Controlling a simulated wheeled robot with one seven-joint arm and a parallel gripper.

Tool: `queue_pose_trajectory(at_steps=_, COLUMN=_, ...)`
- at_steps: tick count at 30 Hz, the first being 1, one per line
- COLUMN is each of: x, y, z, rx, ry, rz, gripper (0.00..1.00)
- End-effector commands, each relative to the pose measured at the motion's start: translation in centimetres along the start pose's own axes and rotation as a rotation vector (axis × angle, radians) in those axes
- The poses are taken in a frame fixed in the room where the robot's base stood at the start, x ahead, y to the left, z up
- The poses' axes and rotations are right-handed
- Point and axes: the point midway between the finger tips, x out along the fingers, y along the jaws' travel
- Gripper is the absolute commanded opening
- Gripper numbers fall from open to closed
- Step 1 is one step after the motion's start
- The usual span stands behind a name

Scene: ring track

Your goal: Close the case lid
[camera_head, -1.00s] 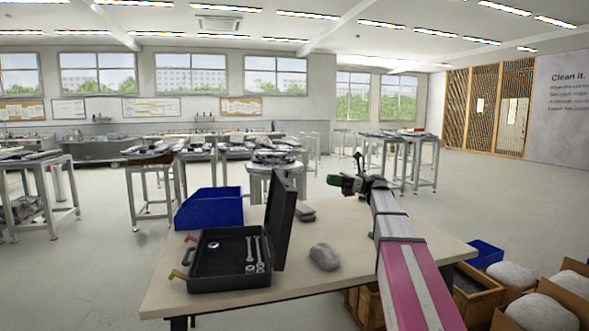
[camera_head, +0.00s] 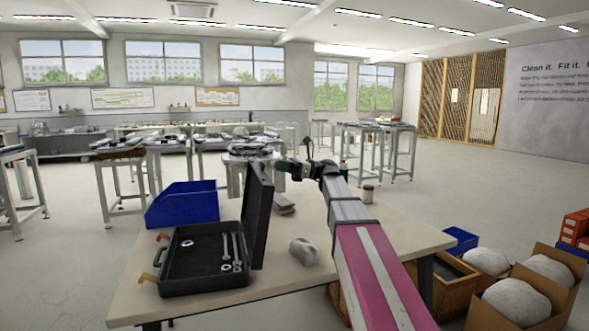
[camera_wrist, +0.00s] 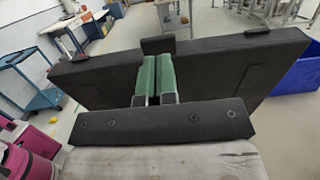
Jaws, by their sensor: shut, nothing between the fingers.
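The black case (camera_head: 165,288) lies on the table at left, its tray facing up with wrenches (camera_head: 231,250) and small rings inside. Its lid (camera_head: 258,218) stands open, nearly upright, along the tray's right side. In the wrist view the lid (camera_wrist: 225,75) is a wide dark panel across the picture. My gripper (camera_head: 281,165) is just right of the lid's upper edge. Its green fingers (camera_wrist: 157,78) are together and empty, in front of the panel. I cannot tell whether they touch it.
A blue bin (camera_head: 182,206) stands behind the case. A grey lump (camera_head: 304,251), a dark flat item (camera_head: 284,204) and a small jar (camera_head: 368,194) are on the table (camera_head: 275,285). Boxes with pale sacks (camera_head: 515,300) stand on the floor at right.

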Motion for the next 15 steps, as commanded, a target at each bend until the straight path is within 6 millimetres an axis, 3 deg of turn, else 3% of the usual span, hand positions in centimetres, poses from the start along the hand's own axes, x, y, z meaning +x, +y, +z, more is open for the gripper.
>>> queue_pose_trajectory(at_steps=6, x=2.7, y=0.0, z=0.0, rx=0.0, ry=0.0, rz=0.0, gripper=0.0)
queue_pose_trajectory(at_steps=15, x=3.5, y=0.0, z=0.0, rx=0.0, ry=0.0, rz=-0.001, gripper=0.0)
